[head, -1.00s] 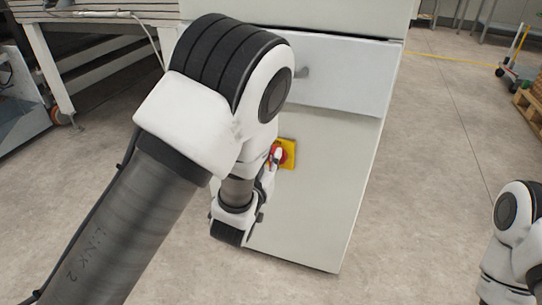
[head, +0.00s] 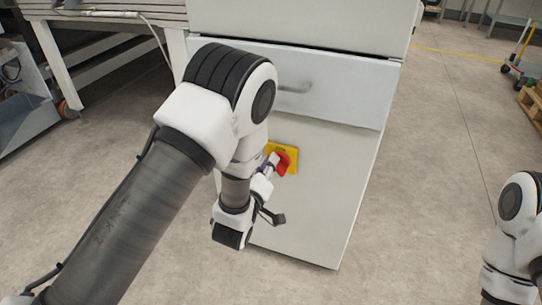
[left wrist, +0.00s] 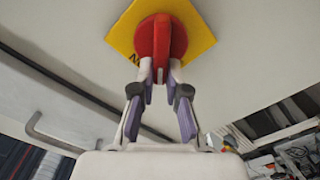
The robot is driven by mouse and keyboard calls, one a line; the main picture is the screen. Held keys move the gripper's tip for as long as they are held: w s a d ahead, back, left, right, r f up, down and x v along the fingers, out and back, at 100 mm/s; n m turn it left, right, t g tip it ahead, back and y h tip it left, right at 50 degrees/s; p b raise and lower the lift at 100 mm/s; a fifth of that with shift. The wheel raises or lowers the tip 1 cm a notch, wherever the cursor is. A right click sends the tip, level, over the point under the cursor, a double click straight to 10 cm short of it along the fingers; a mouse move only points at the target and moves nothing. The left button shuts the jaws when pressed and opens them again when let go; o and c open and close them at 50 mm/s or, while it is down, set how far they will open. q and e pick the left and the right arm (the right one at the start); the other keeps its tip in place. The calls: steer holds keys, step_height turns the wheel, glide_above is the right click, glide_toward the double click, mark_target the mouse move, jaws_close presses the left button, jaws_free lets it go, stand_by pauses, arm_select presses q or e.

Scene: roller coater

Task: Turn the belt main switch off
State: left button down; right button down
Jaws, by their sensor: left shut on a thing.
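The belt main switch is a red rotary knob (head: 283,162) on a yellow plate (head: 291,153), on the front of a pale cabinet (head: 318,190) below its drawer. In the left wrist view the red knob (left wrist: 161,40) has its grip bar pointing toward my fingers, over the yellow plate (left wrist: 197,27). My left gripper (head: 273,161) is at the knob. In the left wrist view its fingertips (left wrist: 160,76) are shut on the bar's near end. Part of the plate's lettering is hidden behind the knob. My right gripper is not in view; only part of my right arm shows at the right edge.
A drawer (head: 320,85) with a handle is above the switch. A workbench (head: 100,35) stands at the back left. A trolley (head: 518,70) and a wooden pallet (head: 532,105) are at the far right. The floor right of the cabinet is clear.

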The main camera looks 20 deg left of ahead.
arm_select(q)
steer(key=shift+a+f+n+p, duration=0.1)
steer(key=shift+f+n+p, duration=0.15)
steer(key=shift+n+p, duration=1.1)
steer(key=shift+a+f+n+p, duration=0.25)
steer(key=shift+n+p, duration=0.6)
steer(key=shift+n, duration=0.95)
steer(key=shift+f+n+p, duration=0.3)
steer(key=shift+n+p, duration=0.8)
steer(key=shift+n, duration=0.45)
steer(key=c, duration=1.2)
jaws_free()
steer(key=s, duration=0.7)
steer(key=shift+s+a, duration=0.1)
steer(key=shift+s, duration=0.15)
